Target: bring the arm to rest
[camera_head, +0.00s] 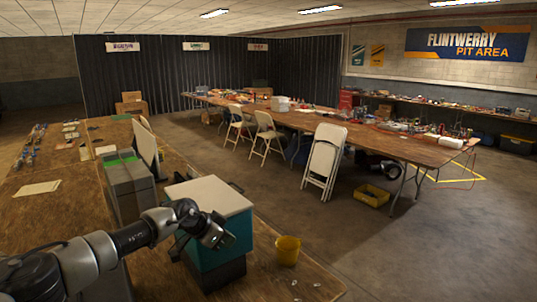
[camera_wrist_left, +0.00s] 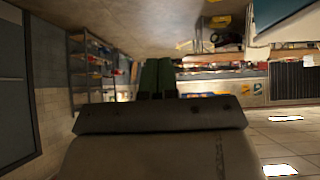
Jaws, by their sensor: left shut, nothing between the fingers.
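My left arm comes in from the lower left in the head view, reaching over the wooden table (camera_head: 40,215). That view is turned over, with ceiling lights at the bottom. I cannot tell whether the gripper touches the box. My right gripper is not in view.
A grey case (camera_head: 130,190) stands left of the teal box. A yellow cup (camera_head: 288,250) stands right of it on the table, near small loose pieces. Papers and small parts lie at the table's far left. A long cluttered table (camera_head: 380,145) and folding chairs (camera_head: 324,160) stand beyond the aisle.

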